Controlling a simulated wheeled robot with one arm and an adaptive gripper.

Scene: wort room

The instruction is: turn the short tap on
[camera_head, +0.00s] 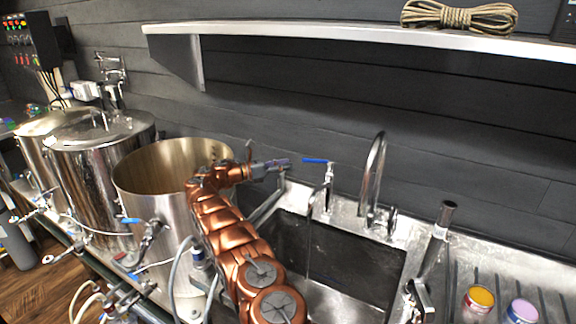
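The short tap (328,184) stands at the back left of the sink (345,246), with its spout curving down over the basin. Its blue lever (316,161) sits on top and points left, toward my gripper. My gripper (286,162) is just left of the lever's tip, at about the same height in the picture, with a small gap seeming to lie between them. The fingers are small and seen from the side, so their opening is unclear.
A taller gooseneck tap (374,175) stands right of the short tap. An open steel pot (150,205) is left of my arm, with lidded kettles beyond. A shelf (330,36) with rope (460,17) hangs above. Two small jars (479,298) sit on the drainboard.

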